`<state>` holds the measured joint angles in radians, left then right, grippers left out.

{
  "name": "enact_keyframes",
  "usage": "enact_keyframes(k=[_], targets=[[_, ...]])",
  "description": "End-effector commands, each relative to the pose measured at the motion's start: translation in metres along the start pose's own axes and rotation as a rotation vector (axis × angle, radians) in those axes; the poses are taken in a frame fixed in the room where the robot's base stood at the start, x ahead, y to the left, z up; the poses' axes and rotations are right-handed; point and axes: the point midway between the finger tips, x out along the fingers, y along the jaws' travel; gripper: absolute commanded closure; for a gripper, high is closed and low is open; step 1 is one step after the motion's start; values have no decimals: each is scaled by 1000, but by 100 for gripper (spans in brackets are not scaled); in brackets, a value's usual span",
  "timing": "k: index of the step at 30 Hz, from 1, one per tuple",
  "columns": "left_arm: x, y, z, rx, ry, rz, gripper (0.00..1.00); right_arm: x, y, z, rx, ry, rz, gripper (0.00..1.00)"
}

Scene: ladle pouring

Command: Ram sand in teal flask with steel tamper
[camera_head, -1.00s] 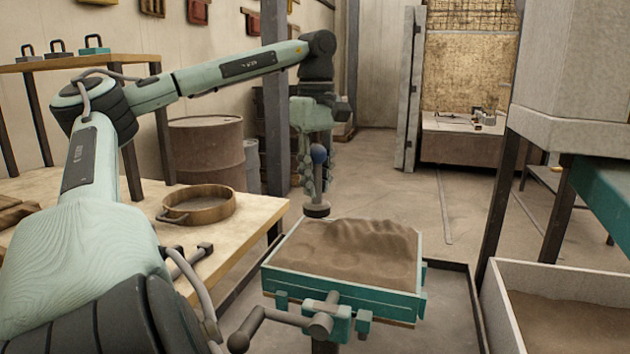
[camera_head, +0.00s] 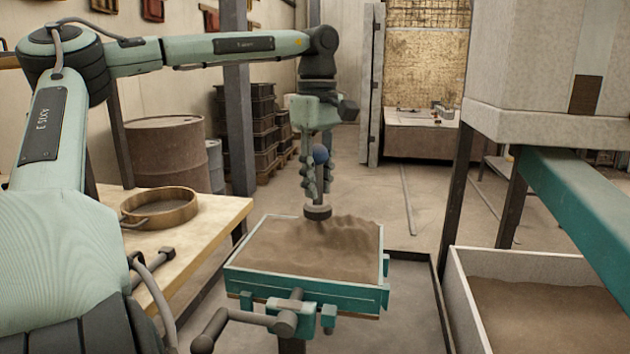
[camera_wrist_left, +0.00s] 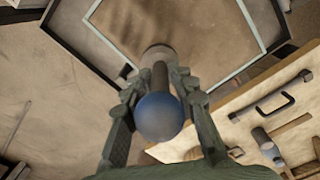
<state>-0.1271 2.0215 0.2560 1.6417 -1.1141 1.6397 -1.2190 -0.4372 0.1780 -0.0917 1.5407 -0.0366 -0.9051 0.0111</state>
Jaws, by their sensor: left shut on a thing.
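The teal flask (camera_head: 300,287) is a shallow square frame filled with brown sand (camera_head: 290,252). The sand is flatter at the front and left, and lumpy toward the back right. My left gripper (camera_head: 319,180) is above the flask's back part, shut on the steel tamper (camera_head: 317,212). The tamper hangs upright with its blue ball top between the fingers and its round foot down, at or just above the sand; I cannot tell if it touches. In the left wrist view the ball (camera_wrist_left: 159,117) shows between the fingers. My right gripper is out of view.
A wooden bench (camera_head: 205,235) at left holds a round sieve (camera_head: 160,207) and a dark-ended tool. A pale bin (camera_head: 462,300) of sand stands at right under a teal beam (camera_head: 580,205). Barrels and stacked crates stand behind.

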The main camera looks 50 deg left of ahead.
Motion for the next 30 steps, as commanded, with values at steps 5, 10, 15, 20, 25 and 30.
enact_keyframes(k=[5,10,15,20,25,30], targets=[[3,0,0,0,0,2,100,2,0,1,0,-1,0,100],[14,0,0,1,1,1,100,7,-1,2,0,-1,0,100],[26,0,0,0,1,1,100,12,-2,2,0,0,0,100],[37,0,0,0,-1,2,100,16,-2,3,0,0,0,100],[35,0,0,0,0,2,100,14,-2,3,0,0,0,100],[21,0,0,0,1,2,100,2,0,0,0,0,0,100]])
